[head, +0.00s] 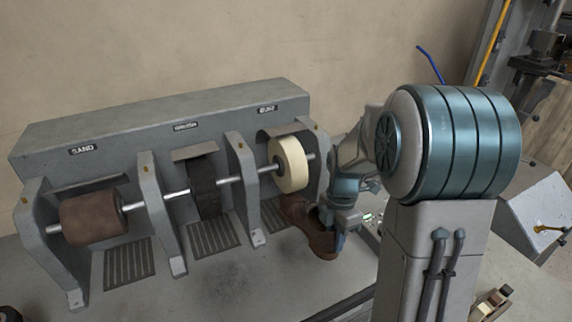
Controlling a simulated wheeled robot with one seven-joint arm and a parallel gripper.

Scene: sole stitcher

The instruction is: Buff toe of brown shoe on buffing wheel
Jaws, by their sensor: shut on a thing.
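The brown shoe (308,228) is below and in front of the cream buffing wheel (291,165), under the BUFF label at the right end of the grey machine. The wheel hides part of the view just above the shoe; I cannot tell whether the two touch. My gripper (334,226) is at the shoe's right side, shut on it. My own arm covers much of the gripper, so its fingertips are hard to make out.
The grey finishing machine (120,112) also carries a brown sanding drum (92,218) and a dark brush wheel (204,186). Upright grey brackets (158,215) divide the stations. Bare bench surface (215,285) lies in front. A grey sloped box (540,215) stands at the right.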

